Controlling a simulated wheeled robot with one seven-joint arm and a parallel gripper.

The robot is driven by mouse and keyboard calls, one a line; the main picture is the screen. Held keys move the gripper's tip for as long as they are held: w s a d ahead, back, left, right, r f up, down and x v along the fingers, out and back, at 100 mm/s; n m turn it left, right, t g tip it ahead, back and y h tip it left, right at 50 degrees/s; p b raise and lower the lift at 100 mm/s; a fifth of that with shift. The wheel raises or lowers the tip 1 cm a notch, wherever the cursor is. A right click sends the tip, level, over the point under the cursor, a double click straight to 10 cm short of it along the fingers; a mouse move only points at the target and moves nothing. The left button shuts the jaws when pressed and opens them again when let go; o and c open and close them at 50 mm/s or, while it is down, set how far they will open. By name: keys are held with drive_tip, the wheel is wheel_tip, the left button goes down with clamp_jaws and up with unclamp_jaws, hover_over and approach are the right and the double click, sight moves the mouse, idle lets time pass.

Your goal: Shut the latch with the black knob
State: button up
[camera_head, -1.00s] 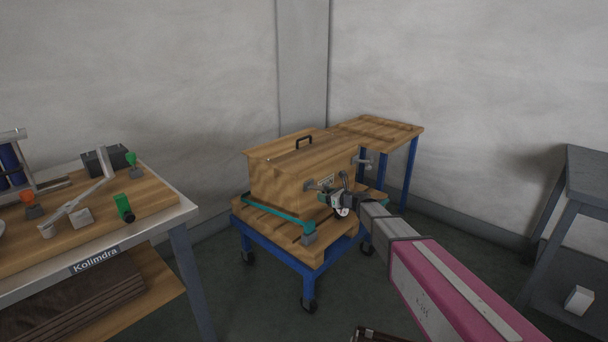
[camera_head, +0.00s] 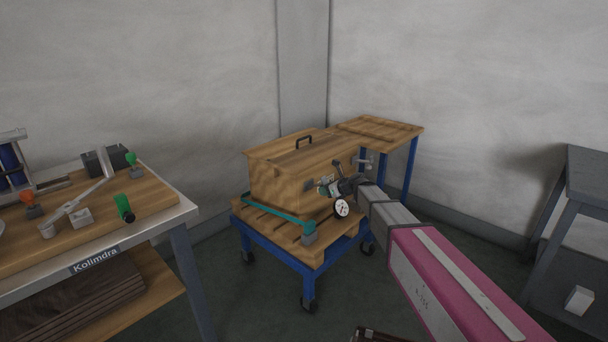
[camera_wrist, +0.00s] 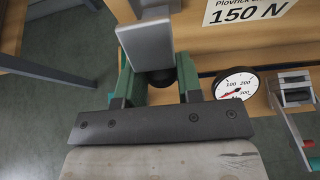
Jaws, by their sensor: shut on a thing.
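A wooden box (camera_head: 275,178) with a dark top handle stands on a blue-framed cart, with latch hardware on its front right side. My gripper (camera_head: 335,187) is at that side in the head view and hides part of the hardware. In the wrist view my gripper (camera_wrist: 157,80) has its green fingers on either side of a dark round knob (camera_wrist: 163,77), shut on it. A flat grey latch plate (camera_wrist: 147,42) rises just beyond the knob and covers part of it. Whether the latch is fully closed cannot be told.
A round dial gauge (camera_wrist: 236,85) sits right of my fingers, below a "150 N" label (camera_wrist: 247,10). Another grey metal fitting (camera_wrist: 293,88) is at the far right. A workbench (camera_head: 150,225) stands left; a grey table (camera_head: 588,175) stands right.

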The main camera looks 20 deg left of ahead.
sight(325, 181)
drive_tip(key=shift+r, duration=0.2)
drive_tip(key=shift+w+a+r+g+h, duration=0.15)
drive_tip(key=shift+a+r+g+h, duration=0.2)
drive_tip(key=shift+r+h, duration=0.45)
drive_tip(key=shift+w+a+r+g+h, duration=0.1)
drive_tip(key=shift+a+r+g+h, duration=0.2)
drive_tip(key=shift+r+h, duration=0.5)
drive_tip(key=shift+f, duration=0.25)
drive_tip(key=shift+h, duration=0.3)
drive_tip(key=shift+w+a+r+g+h, duration=0.2)
drive_tip(key=shift+a+r+g+h, duration=0.2)
drive_tip(key=shift+h, duration=0.25)
drive_tip(key=shift+w+a+r+g+h, duration=0.25)
drive_tip(key=shift+a+r+h, duration=0.25)
drive_tip(key=shift+h, duration=0.15)
drive_tip(key=shift+s+r+h, duration=0.1)
drive_tip(key=shift+r+h, duration=0.1)
drive_tip(key=shift+h, duration=0.1)
